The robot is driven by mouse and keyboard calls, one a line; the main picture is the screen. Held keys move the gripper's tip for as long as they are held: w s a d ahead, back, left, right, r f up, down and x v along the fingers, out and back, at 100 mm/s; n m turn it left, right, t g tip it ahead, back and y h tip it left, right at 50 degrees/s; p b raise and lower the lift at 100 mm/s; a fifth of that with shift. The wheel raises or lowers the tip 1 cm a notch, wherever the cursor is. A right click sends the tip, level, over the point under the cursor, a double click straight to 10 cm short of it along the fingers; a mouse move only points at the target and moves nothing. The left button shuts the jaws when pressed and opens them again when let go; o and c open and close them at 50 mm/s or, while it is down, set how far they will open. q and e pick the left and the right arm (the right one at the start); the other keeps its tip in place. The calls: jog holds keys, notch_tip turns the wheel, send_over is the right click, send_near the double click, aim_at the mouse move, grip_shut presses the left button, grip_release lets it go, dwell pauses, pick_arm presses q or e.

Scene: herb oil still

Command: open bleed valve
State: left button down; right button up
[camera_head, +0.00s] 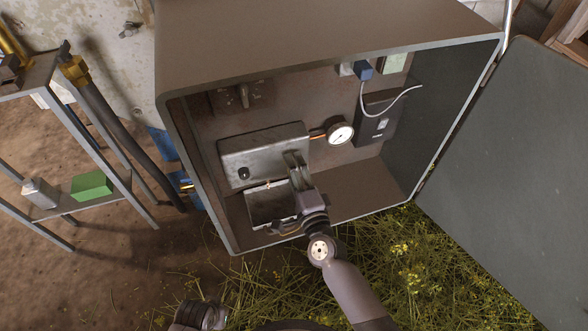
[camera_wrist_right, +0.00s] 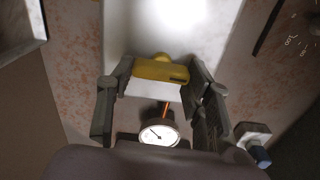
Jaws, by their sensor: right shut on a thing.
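My right gripper (camera_head: 296,168) reaches into the open grey cabinet, in front of the metal box on its back wall. In the right wrist view its two fingers (camera_wrist_right: 160,84) stand on either side of a yellow handle (camera_wrist_right: 161,71), with a pale block just below it. The gripper is shut on this yellow handle, which I take to be the bleed valve's. In the head view the gripper hides the handle. A round white gauge (camera_head: 340,132) sits right of the metal box; a gauge (camera_wrist_right: 158,133) also shows below the handle in the wrist view.
The metal box (camera_head: 240,152) and an open tray (camera_head: 258,212) are close to the gripper. The cabinet door (camera_head: 510,170) stands open at right. A dark box (camera_head: 377,120) with a pale cable hangs beside the gauge. A shelf with a green block (camera_head: 91,185) stands left.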

jog(key=o, duration=1.1)
jog(key=shift+o, duration=0.2)
jog(key=v, duration=1.2)
